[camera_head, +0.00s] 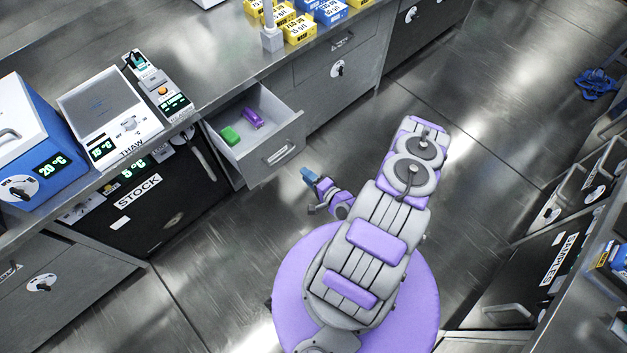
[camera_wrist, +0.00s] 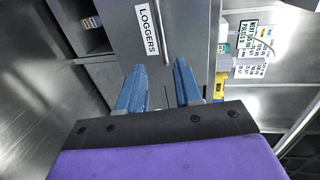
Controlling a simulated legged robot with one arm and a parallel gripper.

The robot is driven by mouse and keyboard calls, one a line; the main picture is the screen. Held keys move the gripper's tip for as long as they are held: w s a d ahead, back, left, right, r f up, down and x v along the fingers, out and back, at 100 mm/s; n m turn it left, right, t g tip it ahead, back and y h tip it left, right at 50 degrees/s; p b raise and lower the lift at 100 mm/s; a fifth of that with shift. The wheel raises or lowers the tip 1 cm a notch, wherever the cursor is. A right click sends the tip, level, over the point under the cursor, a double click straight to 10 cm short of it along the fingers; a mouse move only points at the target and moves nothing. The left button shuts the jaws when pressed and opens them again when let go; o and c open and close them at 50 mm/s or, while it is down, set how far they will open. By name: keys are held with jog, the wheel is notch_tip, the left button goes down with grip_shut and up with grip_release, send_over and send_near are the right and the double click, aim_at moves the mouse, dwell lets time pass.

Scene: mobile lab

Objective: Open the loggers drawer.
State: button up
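The loggers drawer (camera_head: 262,168) is pulled out from the counter on the left in the head view, its inside showing. A green item (camera_head: 230,136) and a purple item (camera_head: 252,118) lie in it. In the wrist view, a grey panel carries a white LOGGERS label (camera_wrist: 148,30). My gripper (camera_head: 308,177) is just in front of the drawer front, to its right, with a small gap visible. In the wrist view the blue fingers of my gripper (camera_wrist: 158,86) are spread with nothing held between them.
The STOCK fridge (camera_head: 150,205) is left of the drawer. A closed cabinet front (camera_head: 338,70) is right of it. A THAW device (camera_head: 110,115) and a blue box (camera_head: 40,150) stand on the counter. Open floor lies right of my arm, before a SAMPLES unit (camera_head: 555,260).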

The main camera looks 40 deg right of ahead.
jog(key=shift+v, duration=1.45)
jog(key=shift+a, duration=0.1)
